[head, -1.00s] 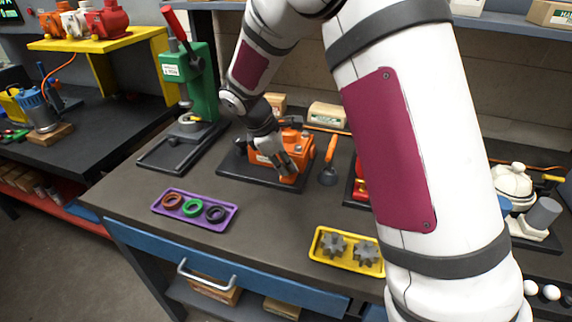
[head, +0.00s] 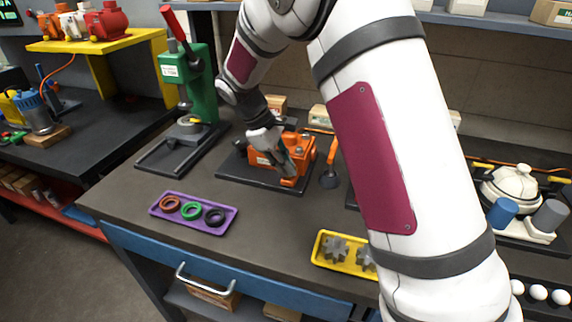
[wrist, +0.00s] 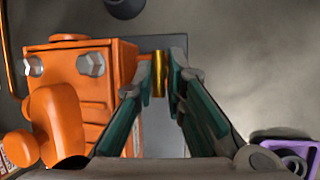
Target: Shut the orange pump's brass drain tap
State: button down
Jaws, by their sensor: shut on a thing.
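The orange pump (head: 264,158) stands on a dark base plate on the bench, partly hidden in the head view by my gripper (head: 291,173). In the wrist view the pump (wrist: 100,60) fills the left side, with bolt heads and a rounded orange part. The brass drain tap (wrist: 159,74) shows as a narrow upright golden piece beside the pump's right side. My gripper (wrist: 161,75) has its two fingertips closed against both sides of the tap. The tap is hidden in the head view.
A green press (head: 200,85) stands left of the pump. A purple tray (head: 230,220) with rings and a yellow tray (head: 320,250) with gears lie nearer the front. An orange-handled tool (head: 329,165) stands right of the pump. Bare bench lies in front of the pump.

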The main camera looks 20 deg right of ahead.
jog(key=shift+w+d+r, duration=0.1)
jog(key=shift+w+r, duration=0.05)
jog(key=shift+w, duration=0.05)
jog(key=c, duration=1.7)
grip_release()
jog(key=shift+o, duration=0.2)
jog(key=shift+s, duration=0.1)
jog(key=v, duration=1.2)
